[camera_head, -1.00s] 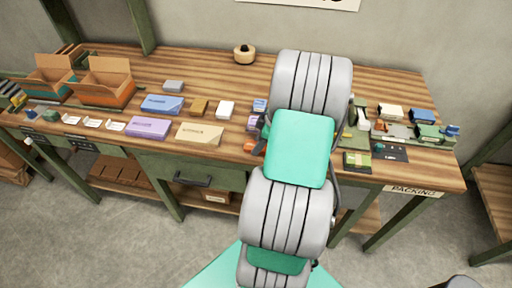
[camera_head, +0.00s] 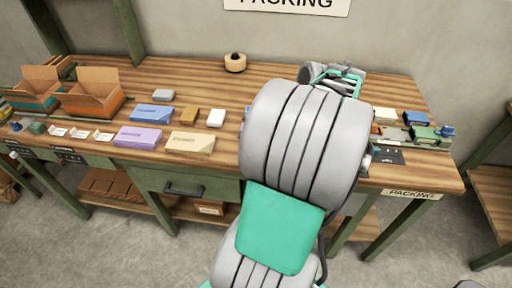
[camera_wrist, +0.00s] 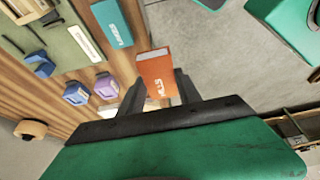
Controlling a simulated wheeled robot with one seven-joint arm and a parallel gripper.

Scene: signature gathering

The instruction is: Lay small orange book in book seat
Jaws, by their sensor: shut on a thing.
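The small orange book (camera_wrist: 155,72) is between the two dark fingers of my gripper (camera_wrist: 160,86) in the wrist view. My gripper is shut on it, and its lettered side faces the camera. The book looks held above the table, with the wooden top to its left and grey floor to its right. In the head view my gripper's green-and-grey end (camera_head: 335,76) shows over the back right of the table; the orange book is hidden there. I cannot pick out the book seat for certain; my arm covers part of the table's right side.
A teal book (camera_wrist: 112,22) lies near the held book in the wrist view. A dark mat (camera_head: 388,156), a blue box (camera_head: 416,117) and a green box (camera_head: 424,133) are at the table's right. Cartons (camera_head: 92,98) stand left. A tape roll (camera_head: 235,62) stands at the back.

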